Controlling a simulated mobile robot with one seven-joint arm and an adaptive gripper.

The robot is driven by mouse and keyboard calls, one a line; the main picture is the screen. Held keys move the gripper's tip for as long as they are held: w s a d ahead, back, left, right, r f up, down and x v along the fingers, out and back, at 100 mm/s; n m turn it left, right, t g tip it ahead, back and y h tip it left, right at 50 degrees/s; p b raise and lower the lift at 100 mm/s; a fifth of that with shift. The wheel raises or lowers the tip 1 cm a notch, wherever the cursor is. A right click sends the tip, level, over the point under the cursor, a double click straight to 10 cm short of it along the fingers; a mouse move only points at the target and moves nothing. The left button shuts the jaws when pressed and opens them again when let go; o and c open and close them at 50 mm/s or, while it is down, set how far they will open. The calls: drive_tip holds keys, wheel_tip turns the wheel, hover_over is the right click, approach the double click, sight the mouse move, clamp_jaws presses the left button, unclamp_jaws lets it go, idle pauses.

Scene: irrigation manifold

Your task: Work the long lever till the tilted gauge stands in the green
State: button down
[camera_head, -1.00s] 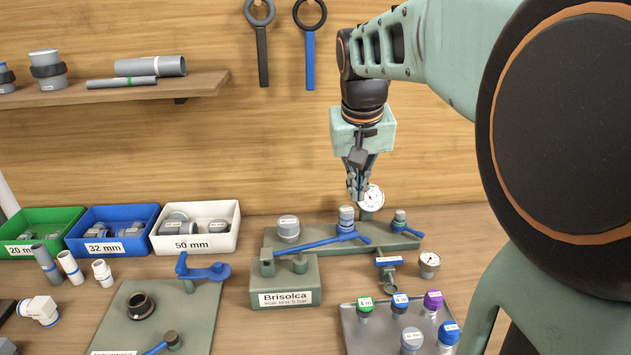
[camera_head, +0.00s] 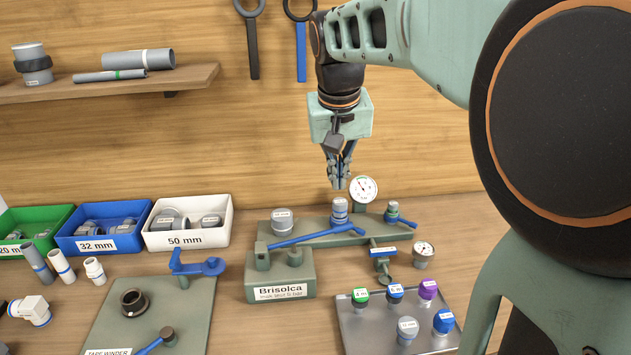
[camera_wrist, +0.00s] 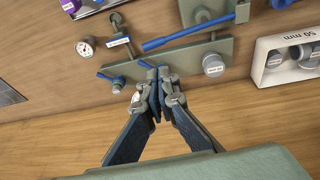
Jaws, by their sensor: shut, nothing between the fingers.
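The long blue lever (camera_head: 312,236) runs from the grey-green Brisolca test block (camera_head: 281,276), sloping up to the right in front of the manifold plate. It also shows in the wrist view (camera_wrist: 185,33). A round white gauge (camera_head: 364,188) stands at the back of the plate. A second gauge (camera_head: 424,250) sits at the right and leans; it also shows in the wrist view (camera_wrist: 85,47). The needles are too small to read against any green. My gripper (camera_head: 338,185) is shut and empty, pointing down above the plate, left of the back gauge and apart from the lever.
Grey fittings (camera_head: 283,220) and a blue-ringed fitting (camera_head: 340,209) stand on the plate near the lever. A short blue-handled valve (camera_head: 397,218) is at its right end. A tray (camera_head: 370,328) of coloured caps stands in front. A white 50 mm bin (camera_head: 187,237) is left.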

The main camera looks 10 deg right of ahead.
hover_over(341, 228)
wheel_tip(341, 228, down, 10)
drive_tip(key=shift+a+r, duration=0.1)
drive_tip(key=shift+a, duration=0.05)
drive_tip(key=shift+d+f, duration=0.2)
drive_tip(key=shift+f, duration=0.55)
wheel_tip(341, 228, down, 7)
drive_tip(key=d+b, duration=0.2)
drive_tip(key=b, duration=0.2)
drive_tip(key=shift+s+r+b, duration=0.15)
drive_tip(key=shift+b, duration=0.2)
drive_tip(key=w+d+p+v, duration=0.1)
drive_tip(key=d+p+v, duration=0.2)
drive_tip(key=v, duration=1.1)
drive_tip(key=shift+r, duration=0.25)
